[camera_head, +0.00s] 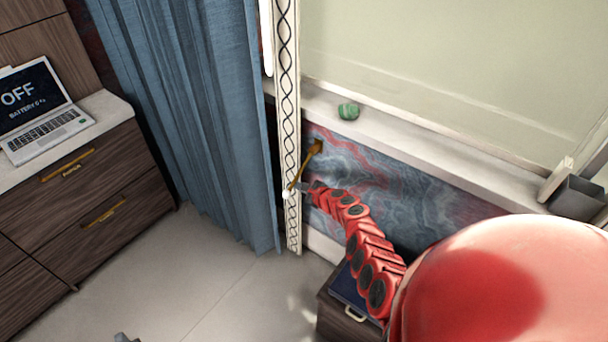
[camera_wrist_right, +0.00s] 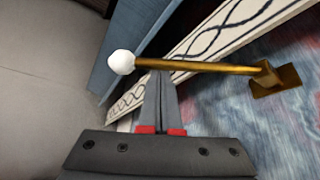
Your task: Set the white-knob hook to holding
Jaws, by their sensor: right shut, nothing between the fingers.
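The hook is a brass rod (camera_head: 300,168) on a brown wall mount (camera_head: 316,147), with a white knob (camera_head: 286,194) at its free end. In the head view the rod slants down-left, its knob end over the patterned cream strip (camera_head: 291,120). In the right wrist view the rod (camera_wrist_right: 200,66) runs from the white knob (camera_wrist_right: 121,62) to the mount (camera_wrist_right: 275,79). My right gripper (camera_head: 303,187) is shut and empty, its fingertips (camera_wrist_right: 161,74) right at the rod near the knob; contact is unclear. My left gripper shows at most as a small grey tip (camera_head: 125,338) at the bottom edge.
A blue curtain (camera_head: 190,110) hangs left of the strip. A green object (camera_head: 348,111) sits on the white sill (camera_head: 400,128). A dark wood drawer unit (camera_head: 90,190) with a laptop (camera_head: 40,110) stands left. A small cabinet (camera_head: 340,318) is below my right arm.

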